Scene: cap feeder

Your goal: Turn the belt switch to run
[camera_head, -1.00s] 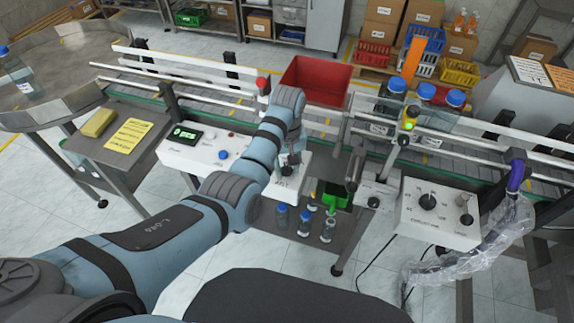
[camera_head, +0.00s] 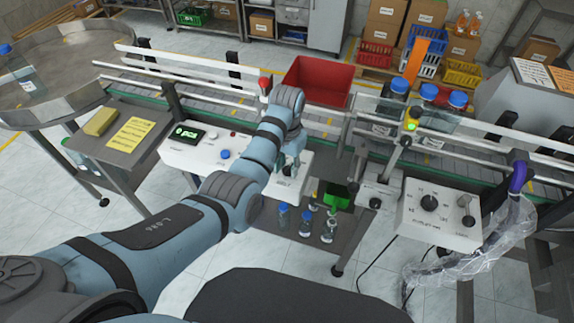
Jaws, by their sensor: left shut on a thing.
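The white control panel (camera_head: 192,157) stands at the front of the conveyor, with a lit green display (camera_head: 187,133) and a blue button (camera_head: 224,154) on its face. My left arm reaches across the panel from the lower left. My left gripper (camera_head: 288,168) points down at the panel's right end and is shut on a small part there, at the place of the belt switch. The switch itself is mostly hidden by the gripper, and its setting cannot be read. My right gripper is not in view.
A second white box with a black dial (camera_head: 429,203) stands to the right. Small blue-capped bottles (camera_head: 305,222) and a green bin (camera_head: 337,196) sit on the low shelf below. A red bin (camera_head: 316,81) stands behind the conveyor. A plastic-wrapped hose (camera_head: 470,255) hangs at right.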

